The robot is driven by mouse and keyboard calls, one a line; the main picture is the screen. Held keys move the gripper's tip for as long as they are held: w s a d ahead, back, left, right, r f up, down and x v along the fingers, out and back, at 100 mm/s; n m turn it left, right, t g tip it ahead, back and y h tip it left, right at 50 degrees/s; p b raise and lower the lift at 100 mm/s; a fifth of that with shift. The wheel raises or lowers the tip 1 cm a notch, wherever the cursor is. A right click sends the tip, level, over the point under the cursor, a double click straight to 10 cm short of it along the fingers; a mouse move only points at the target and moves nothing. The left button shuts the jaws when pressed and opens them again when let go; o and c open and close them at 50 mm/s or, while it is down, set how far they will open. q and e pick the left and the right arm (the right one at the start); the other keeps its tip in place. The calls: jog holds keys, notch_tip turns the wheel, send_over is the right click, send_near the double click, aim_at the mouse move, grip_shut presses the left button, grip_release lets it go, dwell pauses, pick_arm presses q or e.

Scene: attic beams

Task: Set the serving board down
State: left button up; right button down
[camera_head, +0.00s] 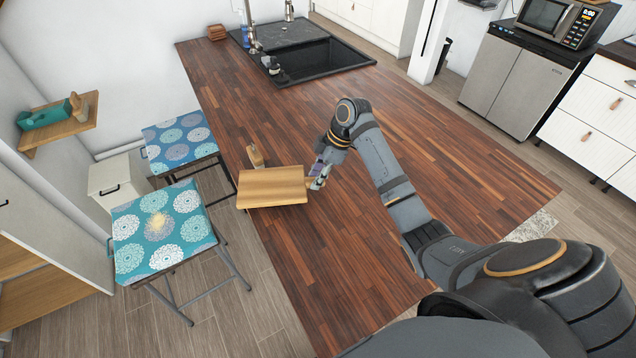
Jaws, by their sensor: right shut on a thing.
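The serving board (272,187) is a light wooden rectangle near the left edge of the wooden counter (420,160). Its left end reaches to or past the counter edge. My right gripper (317,183) is shut on the board's right end. The board looks roughly level; I cannot tell whether its underside touches the counter. My left gripper is not in view.
A small wooden item (255,156) stands just behind the board. A black sink (318,60) is set into the far end of the counter. Two patterned stools (165,228) stand left of the counter. The counter's middle and right are clear apart from my arm.

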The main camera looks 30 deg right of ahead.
jog(key=shift+w+d+f, duration=0.3)
jog(key=shift+d+f, duration=0.15)
notch_tip(320, 180, down, 2)
jog(key=shift+a+f+p, duration=0.1)
jog(key=shift+f+p, duration=0.1)
jog(key=shift+p, duration=0.7)
jog(key=shift+f, duration=0.25)
jog(key=c, duration=1)
grip_release()
jog(key=shift+s, duration=0.1)
pick_arm(q)
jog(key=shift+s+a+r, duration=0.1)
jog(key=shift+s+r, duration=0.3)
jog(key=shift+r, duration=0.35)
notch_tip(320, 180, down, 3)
jog(key=b, duration=0.3)
pick_arm(e)
jog(key=v, duration=1.2)
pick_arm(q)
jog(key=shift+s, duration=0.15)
pick_arm(e)
jog(key=shift+f, duration=0.1)
